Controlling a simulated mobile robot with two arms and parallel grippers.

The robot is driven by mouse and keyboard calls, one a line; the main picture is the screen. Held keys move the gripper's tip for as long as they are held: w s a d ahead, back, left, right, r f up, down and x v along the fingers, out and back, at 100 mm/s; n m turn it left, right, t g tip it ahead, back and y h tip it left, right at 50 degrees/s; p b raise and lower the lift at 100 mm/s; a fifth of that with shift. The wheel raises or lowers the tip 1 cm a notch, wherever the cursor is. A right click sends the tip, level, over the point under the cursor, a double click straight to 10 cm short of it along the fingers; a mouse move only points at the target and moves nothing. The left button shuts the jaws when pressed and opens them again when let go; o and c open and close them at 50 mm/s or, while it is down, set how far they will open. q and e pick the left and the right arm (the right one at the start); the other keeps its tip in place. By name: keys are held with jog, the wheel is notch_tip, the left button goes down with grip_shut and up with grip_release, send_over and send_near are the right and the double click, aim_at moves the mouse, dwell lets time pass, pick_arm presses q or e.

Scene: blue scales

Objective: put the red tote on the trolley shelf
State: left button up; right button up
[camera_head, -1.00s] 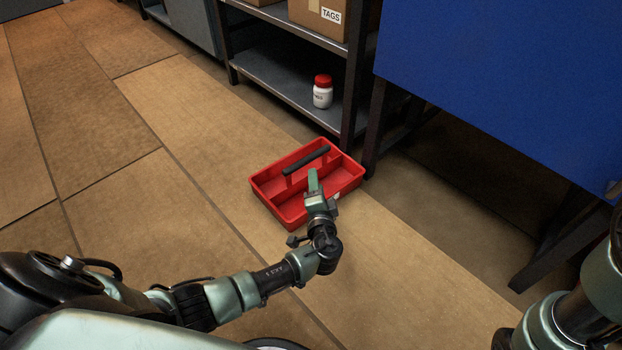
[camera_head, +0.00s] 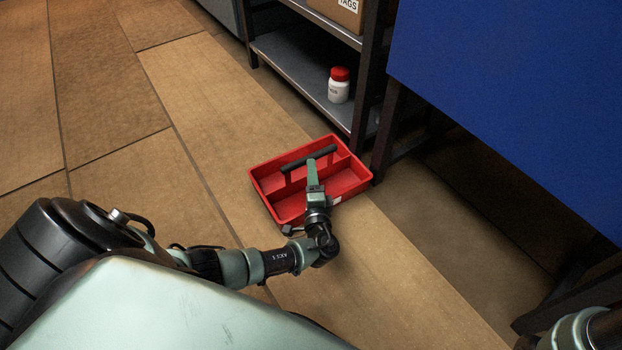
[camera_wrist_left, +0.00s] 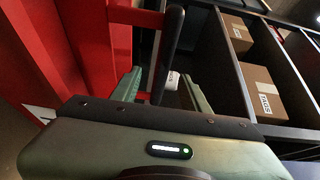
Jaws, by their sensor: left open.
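The red tote (camera_head: 283,206) is an open tray with compartments and a black bar handle (camera_head: 308,159). It stands on the floor in front of a dark shelf unit. My left gripper (camera_head: 313,164) is over the tote at the handle, jaws open. In the left wrist view, the black handle (camera_wrist_left: 172,45) runs down between the two spread green fingers (camera_wrist_left: 162,88), with the red tote (camera_wrist_left: 88,50) at upper left. I cannot tell whether either finger touches the handle. My right gripper is out of view. I cannot identify a trolley for certain.
The shelf unit (camera_head: 300,72) holds a white bottle with a red cap (camera_head: 339,88) and a cardboard box marked TAGS (camera_head: 338,10). A large blue panel (camera_head: 510,95) on dark legs stands at the right. The tiled floor (camera_head: 110,110) at the left is clear.

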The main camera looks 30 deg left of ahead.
pick_arm(q)
jog(key=b+x, duration=0.2)
jog(key=x, duration=0.2)
jog(key=shift+w+a+r, duration=0.15)
grip_shut()
dwell(1.2)
